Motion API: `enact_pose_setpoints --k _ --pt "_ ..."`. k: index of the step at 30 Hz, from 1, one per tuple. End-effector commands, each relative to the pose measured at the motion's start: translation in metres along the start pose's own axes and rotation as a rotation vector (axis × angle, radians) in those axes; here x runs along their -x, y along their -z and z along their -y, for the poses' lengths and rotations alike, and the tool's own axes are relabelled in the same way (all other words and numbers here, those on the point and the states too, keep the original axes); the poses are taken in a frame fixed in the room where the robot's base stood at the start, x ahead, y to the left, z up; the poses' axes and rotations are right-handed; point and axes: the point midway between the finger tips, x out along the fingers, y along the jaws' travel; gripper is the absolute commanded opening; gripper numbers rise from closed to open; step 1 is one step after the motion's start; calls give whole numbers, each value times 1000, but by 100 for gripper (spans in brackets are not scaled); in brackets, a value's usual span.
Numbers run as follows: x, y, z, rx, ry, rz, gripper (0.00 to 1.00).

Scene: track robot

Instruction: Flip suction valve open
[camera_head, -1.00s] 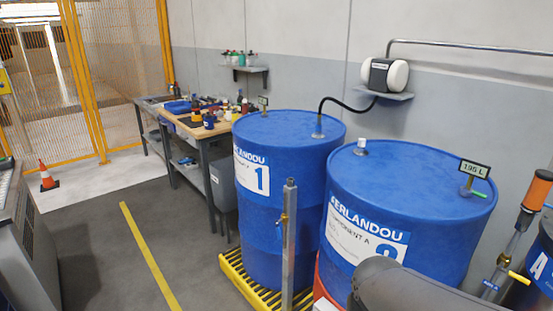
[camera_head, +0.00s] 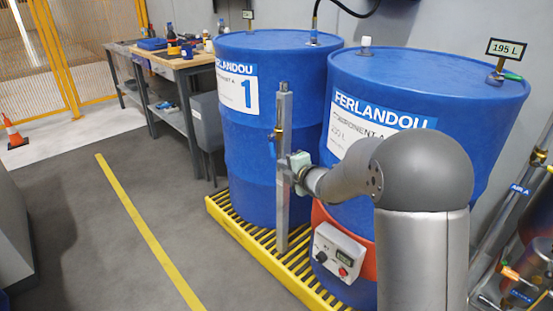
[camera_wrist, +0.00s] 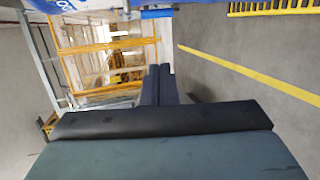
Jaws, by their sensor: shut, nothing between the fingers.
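A brass valve (camera_head: 278,133) with a small blue handle (camera_head: 272,148) sits on the upper part of an upright metal post (camera_head: 283,190) in front of the blue drums. It looks like the suction valve, but I see no label naming it. My gripper (camera_head: 300,162) is beside the post, a little below the valve. Its fingers are mostly hidden by the post in the head view. In the wrist view my gripper (camera_wrist: 160,72) has its dark fingers together and empty. A small blue bar (camera_wrist: 156,13) shows just beyond the fingertips; I cannot tell whether it is the handle.
Drum 1 (camera_head: 250,150) and a second blue drum (camera_head: 400,80) stand on a yellow slatted pallet (camera_head: 228,215). A grey control box (camera_head: 338,255) is at the second drum's base. Pump pipework (camera_head: 530,200) is at right.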

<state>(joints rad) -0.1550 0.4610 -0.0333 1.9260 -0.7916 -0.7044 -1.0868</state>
Motion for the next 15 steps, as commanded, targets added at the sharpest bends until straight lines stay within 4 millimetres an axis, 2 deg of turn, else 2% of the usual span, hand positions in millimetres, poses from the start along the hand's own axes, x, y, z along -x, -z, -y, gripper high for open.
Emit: enact_pose_setpoints --k 11,15 --pt "-81 1 2 -3 1 -1 0" --pt "-96 -16 1 -4 2 4 0"
